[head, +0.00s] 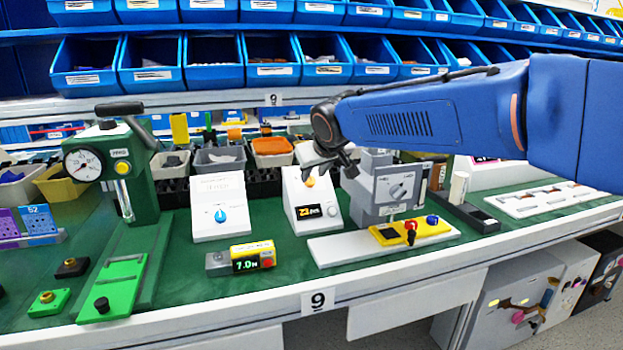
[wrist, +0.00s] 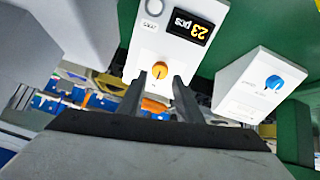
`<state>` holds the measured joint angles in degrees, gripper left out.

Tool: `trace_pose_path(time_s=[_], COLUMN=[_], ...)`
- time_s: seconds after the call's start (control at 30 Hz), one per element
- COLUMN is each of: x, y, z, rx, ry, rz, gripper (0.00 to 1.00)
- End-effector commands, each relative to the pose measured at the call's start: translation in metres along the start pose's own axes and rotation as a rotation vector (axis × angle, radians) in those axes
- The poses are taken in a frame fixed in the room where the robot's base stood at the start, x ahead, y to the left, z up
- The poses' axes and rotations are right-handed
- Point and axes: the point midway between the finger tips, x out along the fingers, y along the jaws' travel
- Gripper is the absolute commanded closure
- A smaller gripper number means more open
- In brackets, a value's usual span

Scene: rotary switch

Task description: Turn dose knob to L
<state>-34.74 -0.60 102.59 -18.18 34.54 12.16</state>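A white sloped box (head: 306,200) with an orange knob (head: 310,182) and a yellow-digit display stands on the green bench top. The wrist view shows the orange knob (wrist: 160,70) too, below the "23 pcs" display. My gripper (head: 322,170) is at this box. Its fingertips (wrist: 158,80) are open and spread to either side of the orange knob; I cannot tell whether they touch it. Another white box with a blue knob (head: 220,215) stands to the left, and its blue knob also shows in the wrist view (wrist: 274,82). I cannot read which knob is the dose knob or any L mark.
A grey device with a dial (head: 398,190) stands right of the orange-knob box, under my arm. A green press with a gauge (head: 124,165) stands at the left. A yellow-ended device (head: 252,257) lies in front. Parts bins (head: 272,150) stand behind.

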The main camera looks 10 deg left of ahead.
Motion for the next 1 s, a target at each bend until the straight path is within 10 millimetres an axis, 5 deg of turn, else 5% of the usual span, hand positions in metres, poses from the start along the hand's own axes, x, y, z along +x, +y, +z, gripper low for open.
trace_pose_path(time_s=[0.3,0.67,0.8,1.0], x=[0.036,0.040,0.040,0.040], y=[0.000,0.000,0.000,0.000], z=[0.000,0.000,0.000,0.000], rx=[0.001,0.001,0.001,0.005], ry=[0.000,0.000,0.000,0.000], rz=[0.000,0.000,0.000,0.000], gripper=[0.68,0.68,0.97,0.98])
